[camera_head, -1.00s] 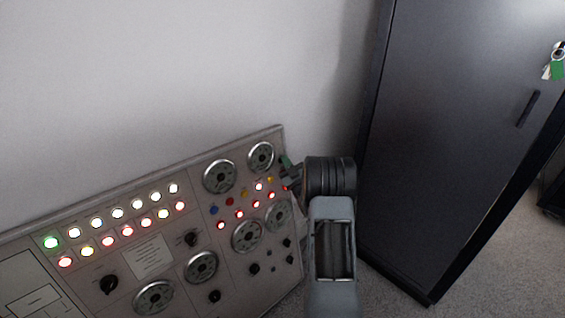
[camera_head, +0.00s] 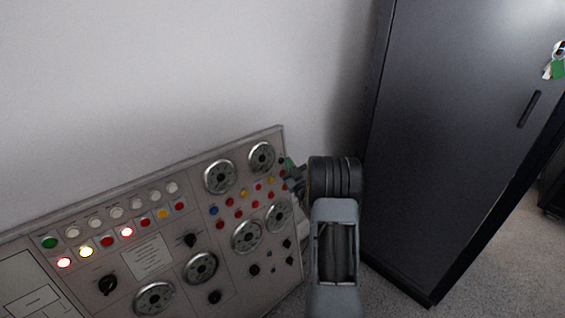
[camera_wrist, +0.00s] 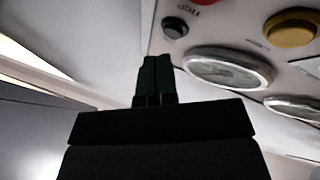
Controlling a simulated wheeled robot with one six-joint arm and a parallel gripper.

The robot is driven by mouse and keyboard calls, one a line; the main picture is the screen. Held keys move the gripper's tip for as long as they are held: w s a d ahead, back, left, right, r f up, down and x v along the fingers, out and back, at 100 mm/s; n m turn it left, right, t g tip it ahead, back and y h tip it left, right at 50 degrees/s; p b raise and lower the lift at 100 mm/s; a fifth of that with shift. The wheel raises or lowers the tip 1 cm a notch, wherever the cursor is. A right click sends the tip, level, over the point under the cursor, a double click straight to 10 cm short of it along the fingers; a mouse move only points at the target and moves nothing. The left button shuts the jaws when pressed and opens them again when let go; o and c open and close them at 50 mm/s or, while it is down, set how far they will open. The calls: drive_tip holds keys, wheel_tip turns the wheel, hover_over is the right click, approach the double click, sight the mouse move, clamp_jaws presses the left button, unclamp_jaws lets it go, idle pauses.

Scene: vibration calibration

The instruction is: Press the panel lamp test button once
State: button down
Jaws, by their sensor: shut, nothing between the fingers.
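The control panel (camera_head: 226,289) leans at the lower left in the head view, with rows of lamps, dials and knobs. Most lamps are dark; a few in the lower left row, such as a red lamp (camera_head: 126,232) and a yellow lamp (camera_head: 86,252), glow. My gripper (camera_head: 287,172) is at the panel's upper right edge, shut and empty. In the wrist view its dark green fingers (camera_wrist: 155,80) are together, with a grey button (camera_wrist: 175,27) ahead and to the right. I cannot tell whether the fingertips touch the panel. No lamp test label is readable.
A tall dark cabinet (camera_head: 460,120) stands right of my arm, with keys (camera_head: 554,62) hanging at its upper right. A plain wall (camera_head: 180,70) is behind the panel. Carpet (camera_head: 490,260) shows at the lower right.

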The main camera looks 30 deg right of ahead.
drive_tip(key=shift+s+d+r, duration=0.15)
drive_tip(key=shift+s, duration=0.65)
drive_tip(key=shift+s+d+r, duration=0.15)
drive_tip(key=shift+s+r, duration=0.05)
drive_tip(key=shift+s, duration=0.65)
drive_tip(key=shift+s+d+r, duration=0.15)
drive_tip(key=shift+s, duration=0.65)
drive_tip(key=a+r+m+g+h+p, duration=0.1)
drive_tip(key=a+r+m+g+p, duration=0.1)
drive_tip(key=a+r+g+p, duration=0.45)
drive_tip(key=a+r+m+g+h+p, duration=0.15)
drive_tip(key=a+r+p, duration=0.25)
drive_tip(key=r+p, duration=0.65)
drive_tip(key=s+a+r+g+y+p, duration=0.2)
drive_tip(key=s+a+r+g+p, duration=0.3)
drive_tip(key=s, duration=0.6)
drive_tip(key=s+a+r+g+y+p, duration=0.2)
drive_tip(key=s+a+r+g+p, duration=0.4)
drive_tip(key=s+a+r+p, duration=0.3)
drive_tip(key=s+a, duration=0.2)
drive_tip(key=s, duration=0.1)
drive_tip(key=shift+a, duration=0.25)
